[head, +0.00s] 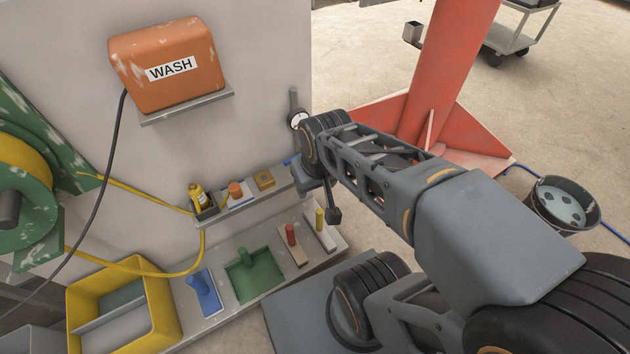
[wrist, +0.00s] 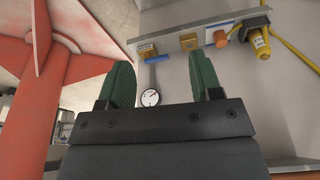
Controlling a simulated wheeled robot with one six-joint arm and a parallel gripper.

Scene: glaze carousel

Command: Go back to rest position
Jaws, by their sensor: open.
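My gripper (wrist: 165,84) is open and empty in the wrist view, its two green fingers standing apart. A round white dial gauge (wrist: 150,97) shows between the fingers, beyond them, against the grey wall. I cannot tell how far the fingers are from it. In the head view my arm reaches from the lower right toward the wall, and its far end is beside the gauge (head: 297,121). The fingers are hidden in the head view.
A narrow shelf (head: 240,207) on the wall holds a yellow bottle (head: 197,196) and small blocks. Below it, a ledge (head: 219,314) carries coloured tools beside a yellow bin (head: 166,327). An orange WASH box (head: 168,66), red column (head: 437,75) and bucket (head: 562,204) stand around. Open floor lies beyond.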

